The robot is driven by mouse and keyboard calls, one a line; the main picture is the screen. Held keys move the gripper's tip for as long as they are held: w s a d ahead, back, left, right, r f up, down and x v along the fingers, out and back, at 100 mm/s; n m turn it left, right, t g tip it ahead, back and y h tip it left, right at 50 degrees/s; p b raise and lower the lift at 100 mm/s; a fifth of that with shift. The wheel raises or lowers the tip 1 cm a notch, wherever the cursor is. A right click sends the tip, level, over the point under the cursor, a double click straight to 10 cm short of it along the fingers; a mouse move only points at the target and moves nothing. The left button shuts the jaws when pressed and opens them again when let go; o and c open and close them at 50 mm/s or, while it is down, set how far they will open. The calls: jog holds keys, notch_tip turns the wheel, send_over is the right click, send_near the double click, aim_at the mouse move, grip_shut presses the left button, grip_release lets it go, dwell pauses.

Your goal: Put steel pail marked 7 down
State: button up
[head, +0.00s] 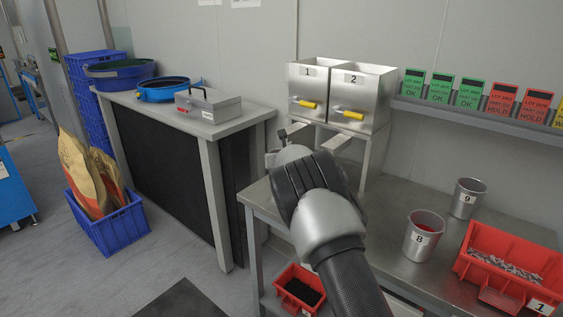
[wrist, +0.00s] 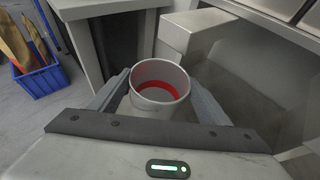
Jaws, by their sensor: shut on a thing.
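A steel pail (wrist: 160,108) with something red inside is between my gripper's two fingers in the wrist view, its mouth facing the camera. No number shows on it. My gripper (wrist: 160,92) is shut on it, one finger on each side. In the head view my gripper (head: 284,138) is in front of the hoppers, over the left end of the steel bench (head: 388,262). My own wrist hides most of the pail there. I cannot tell whether the pail's base touches anything.
Steel hoppers 1 (head: 309,92) and 2 (head: 357,98) stand on a frame behind. Pail 8 (head: 423,238), with red contents, pail 9 (head: 466,200) and a red bin (head: 510,282) stand on the bench's right. Bare bench lies left of pail 8. A grey toolbox (head: 208,107) sits on another table.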

jog(key=shift+a+f, duration=0.1)
jog(key=shift+f, duration=0.7)
jog(key=shift+f, duration=0.2)
jog(key=o, duration=1.6)
jog(key=shift+o, duration=0.2)
